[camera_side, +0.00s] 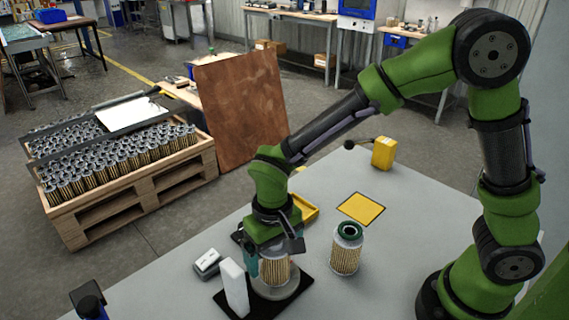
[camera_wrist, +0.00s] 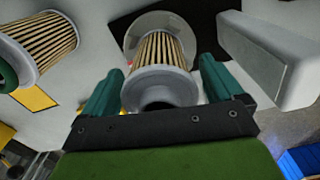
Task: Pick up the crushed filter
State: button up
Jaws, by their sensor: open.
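A filter cartridge (camera_side: 274,270) with tan pleats stands on a round grey base on a black plate, below my gripper (camera_side: 272,262). In the wrist view this filter (camera_wrist: 160,62) lies between the two green fingers of my gripper (camera_wrist: 160,95), with a visible gap to the right finger. The gripper is open around its near grey end cap. A second filter (camera_side: 346,252) with a green top ring stands on the table to the right, apart from the gripper; it also shows in the wrist view (camera_wrist: 42,45) at upper left. I cannot tell from these views which filter is crushed.
A white upright block (camera_side: 234,288) stands close to the left of the gripper. A small grey device (camera_side: 207,263) lies further left. A yellow tray (camera_side: 304,208), a yellow square (camera_side: 361,209) and a yellow box (camera_side: 383,153) are behind. A pallet crate (camera_side: 140,200) holds many filters.

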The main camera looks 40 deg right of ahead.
jog(key=c, duration=1.1)
jog(key=shift+o, duration=0.2)
jog(key=shift+r, duration=0.1)
